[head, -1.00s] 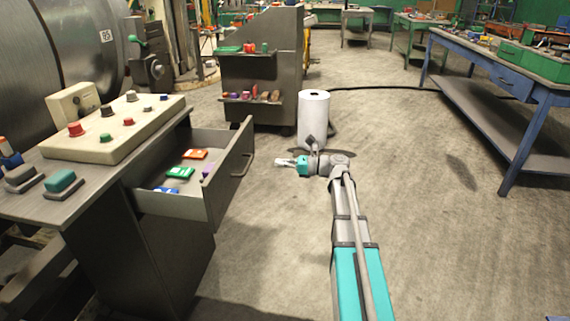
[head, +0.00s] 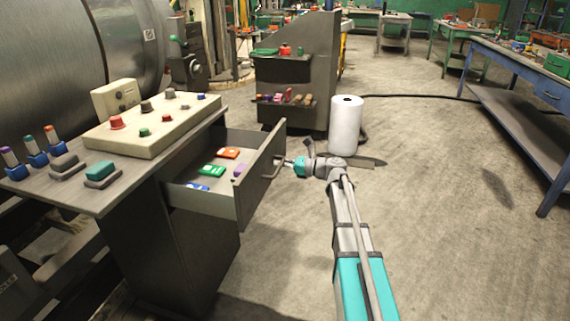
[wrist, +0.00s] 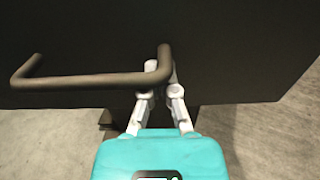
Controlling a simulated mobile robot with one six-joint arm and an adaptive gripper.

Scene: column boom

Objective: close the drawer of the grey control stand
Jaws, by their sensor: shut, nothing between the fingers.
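The grey control stand (head: 165,245) is at the left in the head view, with its drawer (head: 243,200) pulled well open. Orange, green, blue and purple items lie in the drawer. My gripper (head: 285,162) is shut and empty at the drawer's front, near the far end of its bar handle (head: 272,172). In the wrist view the fingertips (wrist: 160,70) reach up to the right end of the dark handle (wrist: 95,80), in front of the drawer front (wrist: 230,50). I cannot tell whether they touch the handle or the front.
A white roll (head: 345,125) stands on the floor just behind my arm. A dark tool cart (head: 297,85) stands beyond the drawer. A blue workbench (head: 515,80) is at the right. The floor (head: 440,220) to the right of my arm is clear.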

